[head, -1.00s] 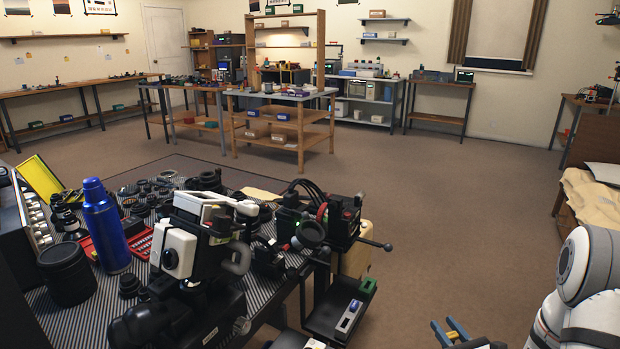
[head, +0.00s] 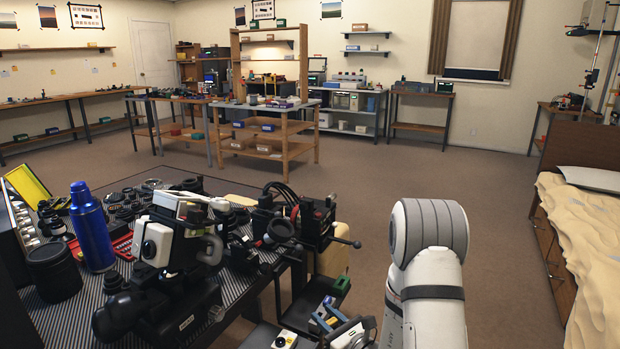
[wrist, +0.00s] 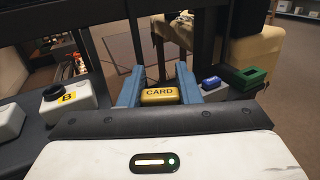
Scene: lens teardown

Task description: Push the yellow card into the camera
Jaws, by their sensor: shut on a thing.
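The yellow card (wrist: 159,97), a small block marked CARD, is between the two blue fingers of my gripper (wrist: 160,78) in the wrist view. The fingers are shut on its left and right sides. In the head view my gripper (head: 325,318) is low, over the black tray beside the bench; the card cannot be made out there. A white and black camera-like device (head: 157,244) stands on the bench, left of my gripper and apart from it. I cannot tell its card slot in either view.
A green block (wrist: 245,77) and a blue block (wrist: 211,83) lie right of the card. A blue bottle (head: 92,228) and several lens parts crowd the striped bench. Open floor (head: 500,260) lies to the right.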

